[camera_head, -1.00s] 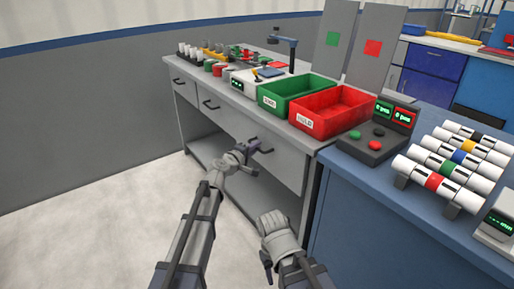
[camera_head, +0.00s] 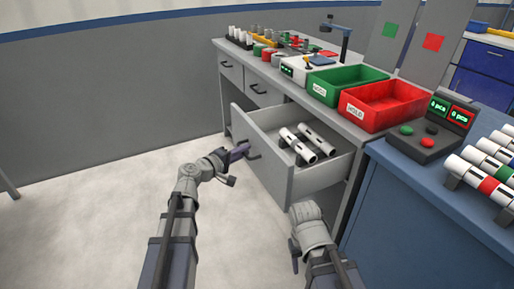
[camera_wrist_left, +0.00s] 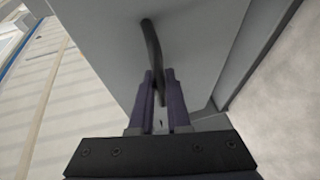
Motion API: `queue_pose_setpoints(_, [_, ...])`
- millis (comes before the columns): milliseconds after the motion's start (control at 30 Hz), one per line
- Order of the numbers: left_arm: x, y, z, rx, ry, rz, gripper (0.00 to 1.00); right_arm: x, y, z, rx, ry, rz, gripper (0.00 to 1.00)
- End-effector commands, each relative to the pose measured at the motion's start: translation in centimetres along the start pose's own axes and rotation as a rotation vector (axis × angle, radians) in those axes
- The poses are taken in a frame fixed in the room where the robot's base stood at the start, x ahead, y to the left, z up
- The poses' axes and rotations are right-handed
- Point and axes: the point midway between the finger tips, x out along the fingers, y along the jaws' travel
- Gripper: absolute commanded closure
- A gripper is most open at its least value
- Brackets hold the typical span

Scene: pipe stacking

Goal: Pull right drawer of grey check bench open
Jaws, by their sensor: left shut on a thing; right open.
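The grey check bench (camera_head: 222,62) stands against the wall. Its right drawer (camera_head: 258,178) is pulled out toward me, and two white pipes with dark marks (camera_head: 297,146) lie inside it. My left gripper (camera_head: 240,151) is at the drawer front, shut on the dark bar handle (camera_wrist_left: 152,45); in the left wrist view its two fingers (camera_wrist_left: 160,88) sit either side of the handle.
Two closed drawers (camera_head: 259,88) are further left on the bench. A green bin (camera_head: 341,80) and a red bin (camera_head: 385,103) stand on top. A blue bench (camera_head: 420,190) with a button box (camera_head: 436,130) and several pipes is at right.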

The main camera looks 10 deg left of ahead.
Motion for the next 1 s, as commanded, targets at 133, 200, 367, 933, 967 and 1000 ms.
queue_pose_setpoints(133, [-1.3, -0.3, -0.5, 0.0, 0.0, -0.001, 1.0, 0.0, 0.0, 0.0, 0.0, 0.0, 0.0, 0.5])
queue_pose_setpoints(200, [-1.6, -0.4, -0.6, 0.001, -0.001, -0.001, 1.0, 0.0, 0.0, 0.0, 0.0, 0.0, 0.0, 0.5])
queue_pose_setpoints(367, [-1.9, -0.4, -0.8, 0.001, -0.001, -0.001, 1.0, 0.0, 0.0, 0.0, 0.0, 0.0, 0.0, 0.5])
queue_pose_setpoints(933, [-1.9, -0.4, -0.8, 0.001, -0.001, -0.001, 0.58, 0.0, 0.0, 0.0, 0.0, 0.0, 0.0, 0.5])
queue_pose_setpoints(967, [-1.9, -0.4, -0.8, 0.0, -0.001, 0.0, 0.55, 0.0, 0.0, 0.0, 0.0, 0.0, 0.0, 0.5])
queue_pose_setpoints(1000, [-1.9, -0.4, -0.8, 0.0, -0.001, 0.0, 0.55, 0.0, 0.0, 0.0, 0.0, 0.0, 0.0, 0.5])
